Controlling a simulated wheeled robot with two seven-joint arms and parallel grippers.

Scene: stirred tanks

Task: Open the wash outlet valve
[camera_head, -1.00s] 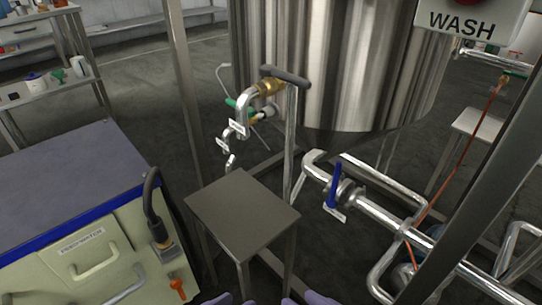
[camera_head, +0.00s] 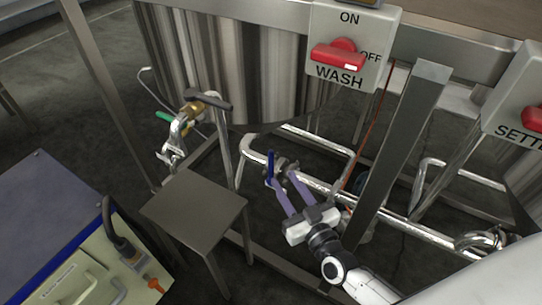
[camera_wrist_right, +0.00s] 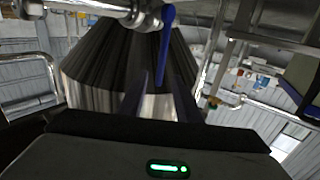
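The wash outlet valve has a blue lever handle (camera_head: 270,166) and sits on the steel pipe below the wash tank (camera_head: 215,70). The handle stands roughly upright, across the pipe; it also shows in the right wrist view (camera_wrist_right: 167,45). My right gripper (camera_head: 282,180) reaches in from the lower right with its two purple fingers spread. Its fingertips are close to the handle and valve body. In the right wrist view the handle appears beyond and between the fingers (camera_wrist_right: 160,88); I cannot tell whether they touch it. My left gripper is out of view.
A small metal table (camera_head: 195,210) stands left of the valve, with a blue-edged cabinet (camera_head: 40,215) farther left.

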